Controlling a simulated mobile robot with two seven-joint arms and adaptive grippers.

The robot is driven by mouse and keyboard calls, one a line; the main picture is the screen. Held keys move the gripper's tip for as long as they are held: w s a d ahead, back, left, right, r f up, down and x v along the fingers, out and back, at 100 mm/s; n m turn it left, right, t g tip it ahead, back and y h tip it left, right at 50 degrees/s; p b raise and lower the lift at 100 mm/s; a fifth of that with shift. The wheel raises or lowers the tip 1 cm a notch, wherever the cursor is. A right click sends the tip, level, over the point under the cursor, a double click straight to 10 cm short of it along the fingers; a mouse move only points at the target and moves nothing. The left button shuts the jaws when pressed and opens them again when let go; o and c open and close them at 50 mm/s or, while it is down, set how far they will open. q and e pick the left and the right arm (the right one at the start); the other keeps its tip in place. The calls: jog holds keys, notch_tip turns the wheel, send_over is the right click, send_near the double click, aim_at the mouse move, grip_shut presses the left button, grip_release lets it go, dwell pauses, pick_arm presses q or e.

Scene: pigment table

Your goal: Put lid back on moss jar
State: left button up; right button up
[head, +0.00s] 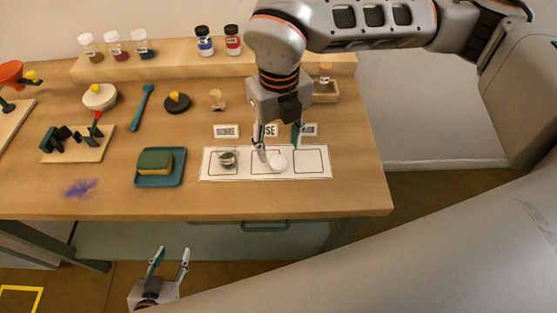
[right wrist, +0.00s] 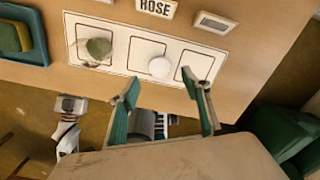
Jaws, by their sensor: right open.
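A small glass jar with green contents (head: 228,158), seemingly the moss jar, stands in the left square of the white card (head: 205,175). It also shows in the right wrist view (right wrist: 98,48). A round white piece (head: 278,163), seemingly the lid, lies in the right part of the middle square. It shows as a white disc in the right wrist view (right wrist: 160,67). My right gripper (head: 281,143) is open and empty above the card's middle, its fingers apart (right wrist: 167,92). My left gripper (head: 170,252) is open and empty in front of the table's edge, far from both.
Label blocks (head: 226,131) stand behind the card. A blue tray (head: 181,178) with a yellow-green sponge (head: 155,161) lies to its left. Several pigment jars (head: 204,42) stand on the back shelf (head: 180,67). The card's right square (head: 311,159) is empty.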

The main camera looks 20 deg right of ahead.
aim_at(279, 162)
jog(key=shift+f+p, duration=0.4)
jog(key=shift+f, duration=2.2)
jog(key=c, duration=0.8)
